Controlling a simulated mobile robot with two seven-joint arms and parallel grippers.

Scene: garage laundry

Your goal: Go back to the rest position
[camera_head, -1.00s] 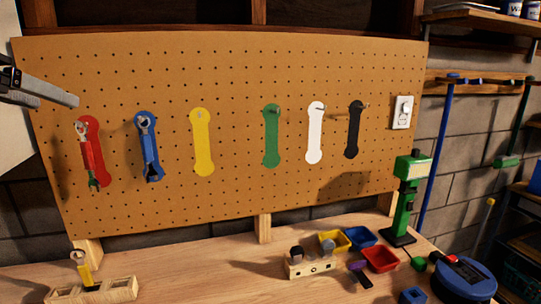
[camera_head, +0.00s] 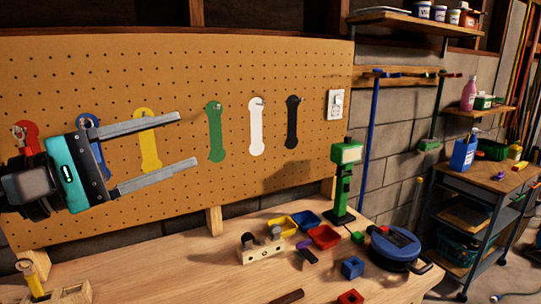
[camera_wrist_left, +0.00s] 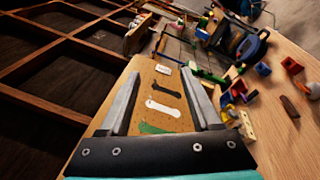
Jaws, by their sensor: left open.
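My left gripper (camera_head: 188,141) is in the head view, in front of the left half of the pegboard. Its two fingers are spread apart and point right, with nothing between them. Its fingers also show in the left wrist view (camera_wrist_left: 165,95), open, with the pegboard beyond. Behind it on the pegboard (camera_head: 195,70) are a red outline (camera_head: 32,132), a blue outline (camera_head: 88,121) and a yellow outline (camera_head: 149,150), partly hidden by the gripper. Green (camera_head: 215,132), white (camera_head: 256,128) and black (camera_head: 292,123) outlines show uncovered to its right. My right gripper is not seen.
The workbench (camera_head: 150,270) below holds a wooden block holder (camera_head: 262,252), small coloured bins (camera_head: 323,236), a green tool (camera_head: 345,180) and a blue round device (camera_head: 393,248). A cart (camera_head: 480,200) stands at the right. The bench's left middle is mostly clear.

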